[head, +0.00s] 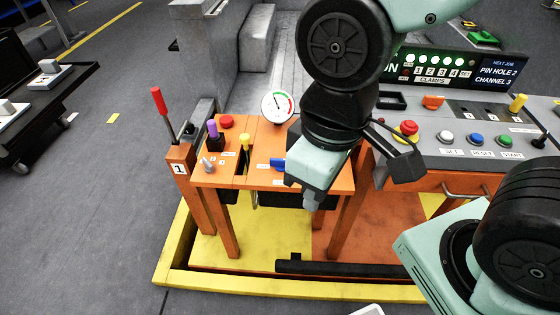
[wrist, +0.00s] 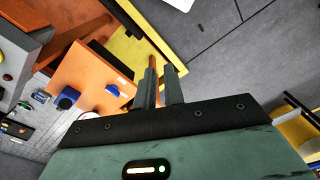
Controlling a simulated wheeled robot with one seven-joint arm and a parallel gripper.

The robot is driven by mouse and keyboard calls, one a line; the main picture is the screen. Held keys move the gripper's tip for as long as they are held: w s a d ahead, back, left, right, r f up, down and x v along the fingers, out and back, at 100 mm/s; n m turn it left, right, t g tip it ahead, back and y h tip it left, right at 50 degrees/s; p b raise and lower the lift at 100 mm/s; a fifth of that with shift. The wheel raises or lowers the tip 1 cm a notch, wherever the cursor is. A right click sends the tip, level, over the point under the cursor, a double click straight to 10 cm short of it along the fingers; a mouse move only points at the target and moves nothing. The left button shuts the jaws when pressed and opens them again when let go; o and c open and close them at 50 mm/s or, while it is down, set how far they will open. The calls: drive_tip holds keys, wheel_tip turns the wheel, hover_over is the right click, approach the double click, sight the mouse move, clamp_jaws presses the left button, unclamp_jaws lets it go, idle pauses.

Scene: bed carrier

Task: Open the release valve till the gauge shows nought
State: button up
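The gauge (head: 277,106) is a round white dial at the back of the orange table, with a green and red band on its right; its thin needle is too small to read. A blue handle (head: 278,163), perhaps the release valve, lies on the tabletop just left of my gripper (head: 311,203) and is partly hidden by it. My gripper hangs at the table's front edge. The wrist view shows its two fingers apart (wrist: 161,88) with nothing held between them. Blue parts (wrist: 67,98) show on an orange panel to their left; I cannot tell which is the valve.
The orange table (head: 222,176) carries a purple-topped knob (head: 212,130), a red button (head: 226,121) and a yellow-topped lever (head: 244,141). A red-handled lever (head: 158,102) stands left. A grey console (head: 470,125) is at right. A yellow curb (head: 215,284) borders the platform.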

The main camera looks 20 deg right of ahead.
drive_tip(key=o, duration=0.4)
drive_tip(key=w+f+b, duration=0.1)
drive_tip(key=w, duration=0.3)
drive_tip(key=w+f+n+b, duration=0.1)
drive_tip(key=w+b, duration=0.1)
drive_tip(key=w, duration=0.3)
drive_tip(key=w+a+f+n+b, duration=0.1)
drive_tip(key=w+f+b, duration=0.1)
drive_tip(key=w, duration=0.3)
drive_tip(key=shift+a, duration=0.1)
drive_tip(key=shift+c, duration=0.2)
drive_tip(key=n+b, duration=0.4)
hover_over(281, 159)
wheel_tip(281, 159, down, 6)
drive_tip(key=shift+h, duration=0.3)
wheel_tip(281, 159, down, 17)
drive_tip(key=shift+b, duration=0.75)
clamp_jaws()
